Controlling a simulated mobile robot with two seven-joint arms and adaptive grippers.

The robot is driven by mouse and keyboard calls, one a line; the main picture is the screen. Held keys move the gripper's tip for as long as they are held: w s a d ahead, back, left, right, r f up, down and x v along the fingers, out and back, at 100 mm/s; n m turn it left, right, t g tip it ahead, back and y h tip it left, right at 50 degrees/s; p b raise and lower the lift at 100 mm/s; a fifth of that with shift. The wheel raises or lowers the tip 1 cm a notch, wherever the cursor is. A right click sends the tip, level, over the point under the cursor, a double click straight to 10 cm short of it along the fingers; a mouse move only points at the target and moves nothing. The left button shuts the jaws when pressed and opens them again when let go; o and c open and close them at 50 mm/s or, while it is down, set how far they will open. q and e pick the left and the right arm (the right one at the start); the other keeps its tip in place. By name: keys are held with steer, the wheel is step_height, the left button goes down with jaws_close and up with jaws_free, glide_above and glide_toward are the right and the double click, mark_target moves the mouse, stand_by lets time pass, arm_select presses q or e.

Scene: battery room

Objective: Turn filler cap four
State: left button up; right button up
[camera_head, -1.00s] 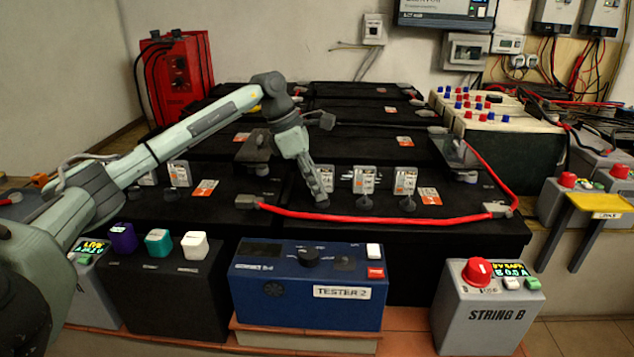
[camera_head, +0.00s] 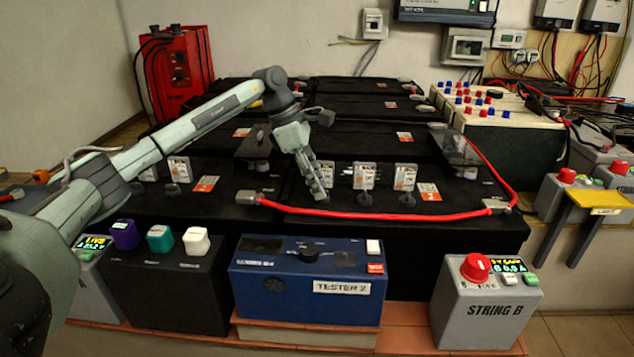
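My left gripper (camera_head: 316,187) points down at the front black battery in the middle. Its fingertips are at the leftmost of three filler-cap positions there and hide most of that cap. The fingers look close together; whether they grip the cap is not clear. Two dark round filler caps stand to the right, a middle one (camera_head: 363,198) and a right one (camera_head: 407,200), each with a small upright tag behind it. More caps, such as one on the left battery (camera_head: 172,188), stand further left. The tag numbers are too small to read, so I cannot tell which is four. My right gripper is out of view.
A red cable (camera_head: 400,217) runs along the battery front, close before the gripper. A blue tester box (camera_head: 306,290) and a grey String B box (camera_head: 484,315) stand in front. A raised clear cover (camera_head: 456,147) is at the right.

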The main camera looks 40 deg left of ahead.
arm_select(q)
steer(key=v, duration=1.2)
stand_by(0.6)
